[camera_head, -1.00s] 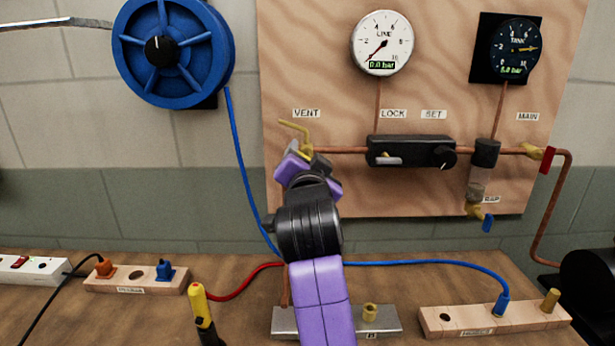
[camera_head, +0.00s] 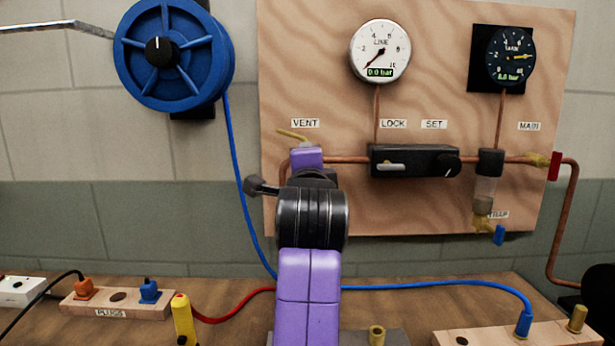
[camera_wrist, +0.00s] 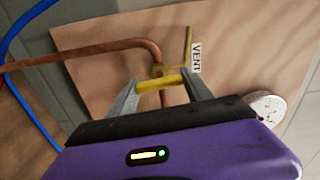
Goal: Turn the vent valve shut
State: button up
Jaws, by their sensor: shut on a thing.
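The vent valve is a brass valve under the VENT label (camera_head: 305,123) on the wooden board. In the head view my purple gripper body hides the fingertips and most of the valve.
A black LOCK/SET regulator (camera_head: 415,161) is right of the valve, with a white LINE gauge (camera_head: 380,50) above reading 0.0 bar. A dark TANK gauge (camera_head: 511,56) is further right. A blue hose reel (camera_head: 174,55) hangs left. Plug blocks and hoses occupy the bench.

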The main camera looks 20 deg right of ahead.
jog(key=shift+f+m+b, duration=0.1)
jog(key=shift+m+b, duration=0.2)
jog(key=shift+m, duration=0.3)
jog(key=o, duration=1.4)
jog(key=shift+c, duration=0.2)
jog(key=shift+s, duration=0.15)
jog(key=v, duration=0.7)
jog(key=shift+s, duration=0.25)
jog(key=shift+a, duration=0.1)
